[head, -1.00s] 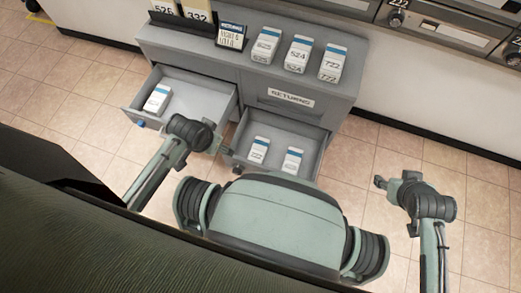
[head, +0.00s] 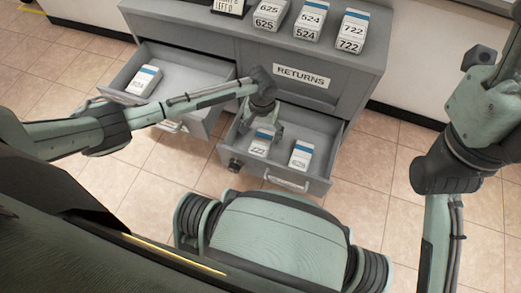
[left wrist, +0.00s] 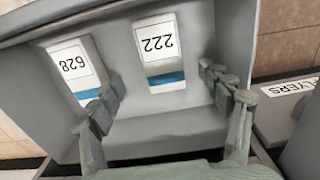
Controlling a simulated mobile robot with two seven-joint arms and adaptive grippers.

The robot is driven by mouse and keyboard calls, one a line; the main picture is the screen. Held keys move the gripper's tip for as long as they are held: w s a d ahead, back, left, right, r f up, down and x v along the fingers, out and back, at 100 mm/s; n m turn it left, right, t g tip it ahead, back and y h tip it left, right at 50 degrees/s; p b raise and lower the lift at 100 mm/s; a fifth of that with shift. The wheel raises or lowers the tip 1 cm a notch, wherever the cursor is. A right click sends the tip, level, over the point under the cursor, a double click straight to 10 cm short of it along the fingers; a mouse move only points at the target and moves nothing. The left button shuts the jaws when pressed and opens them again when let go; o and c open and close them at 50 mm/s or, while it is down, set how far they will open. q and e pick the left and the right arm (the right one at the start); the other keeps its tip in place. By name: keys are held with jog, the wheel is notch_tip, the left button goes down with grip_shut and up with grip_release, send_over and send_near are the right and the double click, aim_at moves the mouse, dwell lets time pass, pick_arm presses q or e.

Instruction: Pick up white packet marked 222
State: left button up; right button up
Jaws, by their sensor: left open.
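The white packet marked 222 (head: 260,144) with a blue end band lies in the open lower right drawer (head: 331,152) of the grey cabinet. In the left wrist view the packet (left wrist: 159,52) lies ahead of the fingertips with its number readable. My left gripper (head: 262,124) reaches down into this drawer above the packet. In the left wrist view it (left wrist: 163,98) is open and empty, its fingers spread on either side, apart from the packet. A second white packet marked 628 (left wrist: 76,68) lies beside it. My right gripper (head: 480,57) is raised at the right edge, its fingers unclear.
The open left drawer (head: 209,116) holds one packet (head: 144,79). The cabinet top carries packets marked 625 (head: 270,14), 524 (head: 309,19) and 722 (head: 351,29). A RETURNS label (head: 301,75) is on the front. The tiled floor right of the cabinet is clear.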

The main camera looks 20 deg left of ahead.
aim_at(261, 144)
pick_arm(q)
notch_tip(261, 144, down, 8)
jog(key=b, duration=0.3)
jog(key=shift+s+a+r+b, duration=0.1)
jog(key=shift+a+r+b, duration=0.05)
jog(key=shift+r+b, duration=0.15)
jog(key=c, duration=1.3)
